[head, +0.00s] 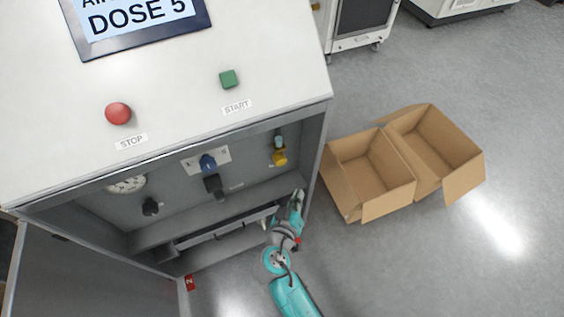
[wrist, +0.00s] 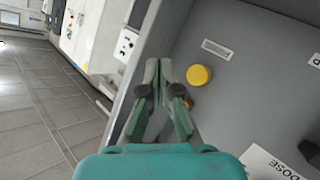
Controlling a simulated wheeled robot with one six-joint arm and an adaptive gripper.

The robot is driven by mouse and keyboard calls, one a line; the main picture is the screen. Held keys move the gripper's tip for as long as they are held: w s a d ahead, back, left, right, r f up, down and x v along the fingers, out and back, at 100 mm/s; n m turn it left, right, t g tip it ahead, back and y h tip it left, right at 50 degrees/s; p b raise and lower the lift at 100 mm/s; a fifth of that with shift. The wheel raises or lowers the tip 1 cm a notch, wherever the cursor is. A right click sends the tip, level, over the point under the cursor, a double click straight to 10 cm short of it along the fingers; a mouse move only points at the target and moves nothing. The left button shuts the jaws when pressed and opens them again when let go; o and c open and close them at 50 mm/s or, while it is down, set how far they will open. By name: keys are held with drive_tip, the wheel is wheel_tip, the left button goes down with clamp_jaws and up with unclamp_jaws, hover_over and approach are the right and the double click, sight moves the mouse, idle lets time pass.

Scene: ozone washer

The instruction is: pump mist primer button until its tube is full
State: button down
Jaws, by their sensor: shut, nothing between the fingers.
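The yellow mist primer button (head: 279,158) is on the right side of the open cabinet's back panel. A small pale blue tube (head: 279,142) stands just above it; its fill level is too small to read. My gripper (head: 299,194) is at the right of the cabinet opening, below and slightly right of the button. In the wrist view, my gripper (wrist: 159,66) is shut and empty, and the yellow button (wrist: 199,76) is to the right of its fingertips. No contact between them shows. The tube cannot be made out in the wrist view.
The cabinet's right side wall (head: 318,155) is close to my gripper. A blue knob (head: 208,162), a black knob (head: 150,206) and a gauge (head: 127,185) are further left. A red STOP button (head: 118,113) and green START button (head: 229,79) are on top. Open cardboard boxes (head: 390,185) stand right.

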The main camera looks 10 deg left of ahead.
sight(284, 163)
drive_tip(key=shift+w+a, duration=0.1)
drive_tip(key=shift+a, duration=0.05)
drive_tip(key=w+a, duration=0.4)
drive_tip(key=w, duration=0.3)
drive_tip(key=shift+a, duration=0.35)
drive_tip(key=shift+w+a, duration=0.1)
drive_tip(key=shift+w, duration=0.05)
idle(1.5)
drive_tip(key=shift+w+a, duration=0.15)
drive_tip(key=shift+w, duration=0.1)
drive_tip(key=shift+w+a, duration=0.6)
drive_tip(key=shift+w, duration=0.25)
idle(1.5)
drive_tip(key=shift+s+d, duration=0.1)
drive_tip(key=shift+s, duration=0.05)
drive_tip(key=shift+s+d, duration=0.7)
drive_tip(key=shift+s, duration=0.35)
drive_tip(key=shift+s+d, duration=0.7)
drive_tip(key=shift+s, duration=0.35)
drive_tip(key=shift+s+d, duration=0.7)
drive_tip(key=shift+s, duration=0.35)
